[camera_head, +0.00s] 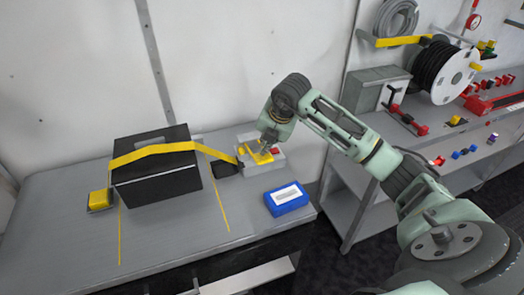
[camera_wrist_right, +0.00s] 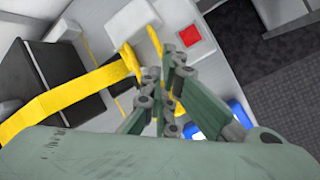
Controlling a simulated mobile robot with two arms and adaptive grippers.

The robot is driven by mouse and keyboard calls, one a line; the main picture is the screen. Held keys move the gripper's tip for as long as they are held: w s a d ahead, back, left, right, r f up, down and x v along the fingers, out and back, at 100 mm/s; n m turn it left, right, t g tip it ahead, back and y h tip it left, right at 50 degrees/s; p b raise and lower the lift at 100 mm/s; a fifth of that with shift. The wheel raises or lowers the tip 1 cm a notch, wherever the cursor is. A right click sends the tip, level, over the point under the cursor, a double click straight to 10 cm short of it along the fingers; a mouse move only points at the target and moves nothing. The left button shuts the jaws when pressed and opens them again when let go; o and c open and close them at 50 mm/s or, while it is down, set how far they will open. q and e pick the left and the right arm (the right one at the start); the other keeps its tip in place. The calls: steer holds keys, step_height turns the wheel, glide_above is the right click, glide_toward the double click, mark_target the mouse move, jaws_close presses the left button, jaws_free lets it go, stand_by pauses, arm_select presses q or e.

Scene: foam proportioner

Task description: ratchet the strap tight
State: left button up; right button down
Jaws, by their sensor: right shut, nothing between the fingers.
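A yellow strap (camera_head: 160,149) runs over a black box (camera_head: 155,183) on a grey bench. Its right end reaches a dark fitting (camera_head: 224,168) beside a light grey unit (camera_head: 272,163) with yellow parts (camera_head: 258,157) and a red patch. In the right wrist view the strap (camera_wrist_right: 70,97) comes in from the left, and upright yellow pieces (camera_wrist_right: 131,60) stand by the red patch (camera_wrist_right: 190,36). My right gripper (camera_head: 263,148) is shut and empty just above the grey unit, close to the yellow parts. Whether it touches them cannot be told. My left gripper is out of view.
A blue box (camera_head: 286,197) with a white label lies right of the black box. A yellow block (camera_head: 99,199) sits at its left. Thin yellow lines mark the bench. Shelves (camera_head: 400,140) with a black reel (camera_head: 445,70) stand at the right. The bench's front is mostly clear.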

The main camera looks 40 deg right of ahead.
steer(key=shift+s+a+f+b, duration=0.1)
steer(key=shift+s+f+b, duration=0.1)
steer(key=shift+f+b, duration=0.3)
steer(key=shift+s+f+b, duration=0.2)
steer(key=shift+f+b, duration=0.15)
steer(key=shift+f, duration=0.25)
stand_by(0.8)
steer(key=shift+r, duration=0.1)
stand_by(0.5)
steer(key=shift+w+d+r+p, duration=0.1)
steer(key=shift+w+r+p, duration=0.2)
steer(key=shift+r+p, duration=0.35)
steer(key=shift+w+d+r+p, duration=0.1)
steer(key=shift+w+r+p, duration=0.25)
steer(key=shift+r, duration=0.65)
steer(key=shift+w+d+r+p, duration=0.1)
steer(key=shift+w+r+p, duration=0.15)
steer(key=shift+r+p, duration=0.4)
steer(key=shift+r, duration=0.25)
steer(key=r+p, duration=0.1)
steer(key=w+r, duration=0.1)
steer(key=r, duration=0.1)
steer(key=r+p, duration=0.1)
steer(key=shift+w+d+r+p, duration=0.15)
steer(key=shift+w+r+p, duration=0.1)
steer(key=shift+w+p, duration=0.1)
stand_by(0.5)
